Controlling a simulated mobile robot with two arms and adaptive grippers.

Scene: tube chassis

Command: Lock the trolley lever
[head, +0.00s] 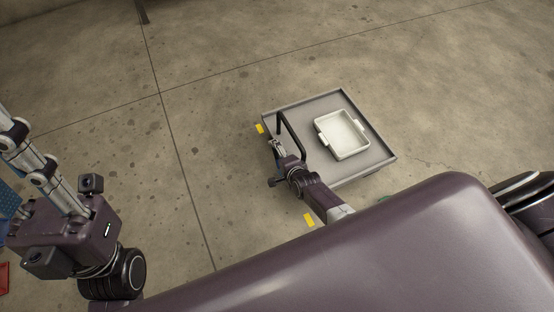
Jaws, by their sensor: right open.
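The trolley (320,105) is a low grey platform with a raised rim and a black upright handle (291,131) on its left side. My right gripper (277,147) is open at this left side, just left of the handle. Whether it touches anything is too small to tell. A small dark part (276,182) sticks out low beside my right wrist; I cannot tell whether it is the lever. My wrist and forearm hide the trolley's near left corner.
A white tray (343,135) with two side grips sits on the trolley. Blue and red items (7,200) show at the far left edge.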

